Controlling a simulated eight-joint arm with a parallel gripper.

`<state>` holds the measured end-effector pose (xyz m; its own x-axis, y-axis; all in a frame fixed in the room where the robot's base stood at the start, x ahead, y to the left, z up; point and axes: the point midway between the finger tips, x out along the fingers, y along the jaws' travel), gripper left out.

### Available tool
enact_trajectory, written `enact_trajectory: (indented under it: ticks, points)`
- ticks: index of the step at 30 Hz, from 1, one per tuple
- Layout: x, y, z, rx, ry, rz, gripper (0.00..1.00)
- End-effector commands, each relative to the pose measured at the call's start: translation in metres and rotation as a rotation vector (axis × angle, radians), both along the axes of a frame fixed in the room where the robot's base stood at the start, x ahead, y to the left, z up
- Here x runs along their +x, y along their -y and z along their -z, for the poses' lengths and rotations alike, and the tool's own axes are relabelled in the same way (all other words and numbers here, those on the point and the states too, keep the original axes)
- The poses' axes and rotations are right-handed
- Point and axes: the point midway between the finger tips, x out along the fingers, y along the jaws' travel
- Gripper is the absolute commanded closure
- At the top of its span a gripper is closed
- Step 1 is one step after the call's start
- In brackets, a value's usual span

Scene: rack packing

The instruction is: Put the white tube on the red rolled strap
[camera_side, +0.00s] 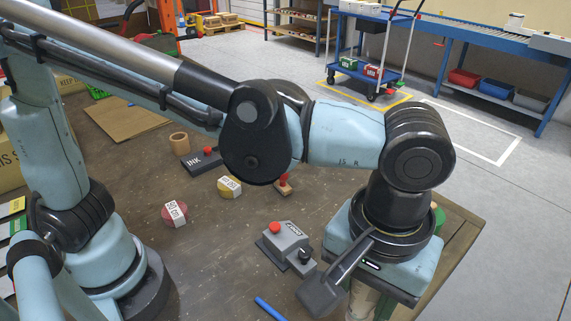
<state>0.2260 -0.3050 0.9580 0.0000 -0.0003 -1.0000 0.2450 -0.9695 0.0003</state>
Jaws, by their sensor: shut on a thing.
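The red rolled strap (170,218) lies flat on the brown table, left of the middle, with a white label band across it. My gripper (361,298) is at the table's right end, far to the right of the strap. Its pale blue body hides much of its jaws. A pale, whitish cylinder, which looks like the white tube (362,304), shows below the body. My gripper is shut on it. The tube's lower end is cut off or hidden, so I cannot tell its height over the table.
A yellow rolled strap (229,188), a wooden stamp (284,186), an ink pad (200,161) and a cardboard ring (179,142) lie beyond. A grey button box (287,246) stands between gripper and red strap. A blue pen (270,308) lies in front. A green item (438,217) is partly hidden.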

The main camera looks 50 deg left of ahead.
Motion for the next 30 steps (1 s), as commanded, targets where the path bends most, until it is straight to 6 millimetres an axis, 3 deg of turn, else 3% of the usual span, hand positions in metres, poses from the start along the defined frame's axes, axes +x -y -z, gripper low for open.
enact_trajectory:
  ticks: [7,13,21,30]
  points:
    - [0.02,-0.081,-0.024,0.0,0.0,-0.271,0.87]
    - [0.019,-0.15,-0.037,0.0,0.0,-0.522,0.87]
    - [-0.006,-0.23,-0.04,0.0,0.0,-0.856,0.87]
    - [-0.045,-0.287,-0.03,0.0,0.0,-1.188,0.87]
